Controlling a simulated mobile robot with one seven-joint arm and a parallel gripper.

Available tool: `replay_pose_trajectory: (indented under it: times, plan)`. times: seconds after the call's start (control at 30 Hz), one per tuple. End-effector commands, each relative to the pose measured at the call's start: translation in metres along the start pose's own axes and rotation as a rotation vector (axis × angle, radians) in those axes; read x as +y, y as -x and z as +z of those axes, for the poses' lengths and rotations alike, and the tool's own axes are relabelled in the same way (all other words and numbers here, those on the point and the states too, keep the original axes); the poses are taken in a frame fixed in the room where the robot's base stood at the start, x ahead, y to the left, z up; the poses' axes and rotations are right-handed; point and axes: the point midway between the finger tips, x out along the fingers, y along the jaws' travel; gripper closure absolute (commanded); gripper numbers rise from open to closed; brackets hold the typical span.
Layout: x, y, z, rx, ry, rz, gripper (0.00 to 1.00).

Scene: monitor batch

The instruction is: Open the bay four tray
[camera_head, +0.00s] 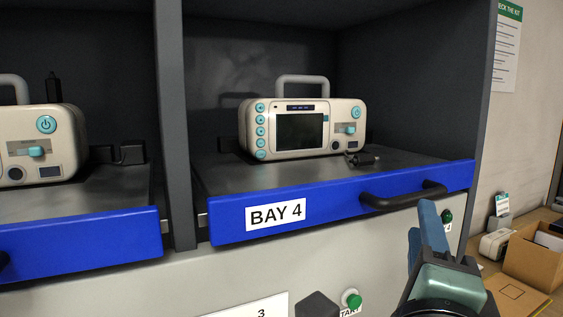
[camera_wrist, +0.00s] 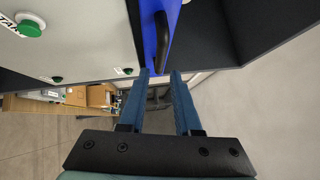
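The bay four tray (camera_head: 225,231) has a blue front with a white "BAY 4" label and appears slid into its grey cabinet bay. Its dark bar handle (camera_head: 404,198) is on the right part of the front; it also shows in the wrist view (camera_wrist: 163,42). A cream monitor (camera_head: 302,129) with teal buttons stands on the tray. My gripper (camera_head: 421,218) has blue fingers and is just below and in front of the handle's right part. In the wrist view my fingers (camera_wrist: 160,75) are apart with nothing between them, and the handle lies beyond the fingertips.
A neighbouring blue tray (camera_head: 80,240) with another monitor is at left, past a grey divider (camera_head: 173,125). Green buttons (camera_head: 354,300) sit on the panel below. At right, a cardboard box (camera_head: 535,258) stands on a wooden surface.

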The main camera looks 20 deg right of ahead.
Motion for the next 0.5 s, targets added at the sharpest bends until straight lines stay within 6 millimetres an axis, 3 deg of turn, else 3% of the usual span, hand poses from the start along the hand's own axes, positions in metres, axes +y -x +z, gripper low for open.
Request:
replay_pose_trajectory:
  times: [0.07,0.3,0.5]
  plan:
    - [-0.005,-0.002,0.000,-0.001,0.003,0.005,0.68]
    - [-0.003,-0.048,-0.001,0.000,-0.001,0.002,0.68]
    - [-0.002,-0.071,0.000,-0.002,-0.001,0.000,0.68]
